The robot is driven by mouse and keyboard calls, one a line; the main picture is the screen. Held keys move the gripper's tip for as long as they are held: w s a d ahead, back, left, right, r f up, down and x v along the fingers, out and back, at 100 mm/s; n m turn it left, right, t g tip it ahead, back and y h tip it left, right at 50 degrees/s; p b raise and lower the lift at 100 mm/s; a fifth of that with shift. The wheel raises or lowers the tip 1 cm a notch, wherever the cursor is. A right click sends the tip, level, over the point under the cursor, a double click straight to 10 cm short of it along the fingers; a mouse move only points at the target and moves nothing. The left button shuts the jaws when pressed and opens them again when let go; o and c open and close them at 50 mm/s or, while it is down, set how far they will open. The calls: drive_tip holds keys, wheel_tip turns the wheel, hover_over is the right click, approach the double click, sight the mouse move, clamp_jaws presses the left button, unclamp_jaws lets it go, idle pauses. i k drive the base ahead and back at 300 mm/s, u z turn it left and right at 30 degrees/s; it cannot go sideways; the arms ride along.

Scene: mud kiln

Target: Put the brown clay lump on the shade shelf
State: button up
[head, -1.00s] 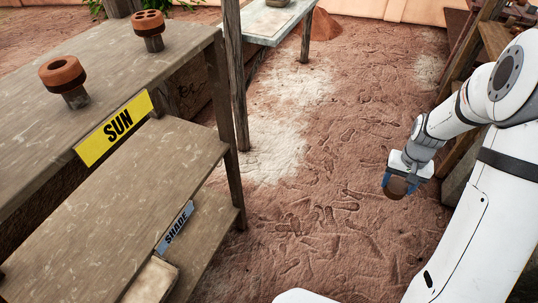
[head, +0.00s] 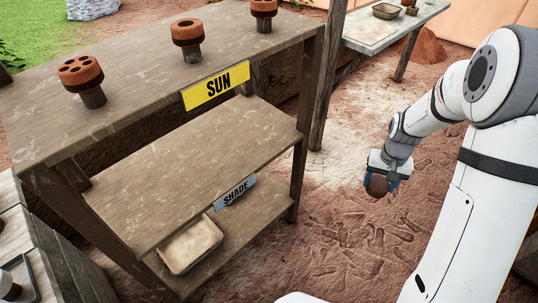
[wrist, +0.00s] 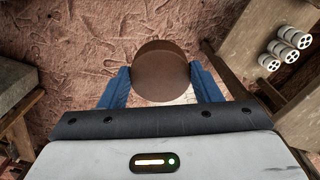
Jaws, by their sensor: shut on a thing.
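The brown clay lump (head: 377,187) is round and dark brown. My gripper (head: 379,183) is shut on it, with a blue finger on each side, and holds it in the air over the dirt floor. The lump also shows between the blue fingers in the wrist view (wrist: 161,70). The shade shelf (head: 200,165) is the wooden board under the top one, with a grey-blue SHADE sign (head: 235,192) at its front edge. Its visible top is bare. My gripper is to the right of the rack, apart from it.
The top board (head: 140,75) has a yellow SUN sign (head: 212,87) and several brown clay pieces on stands. A pale tray (head: 192,243) lies on the lowest board. A rack post (head: 305,120) stands at the shelf's right end. A table (head: 395,22) stands behind.

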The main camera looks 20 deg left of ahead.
sight(161, 197)
drive_tip(key=z, duration=0.1)
drive_tip(key=i, duration=0.2)
drive_tip(key=u, duration=1.9)
drive_tip(key=k, duration=0.5)
drive_tip(key=u, duration=0.5)
drive_tip(key=i, duration=0.6)
drive_tip(key=z, duration=0.05)
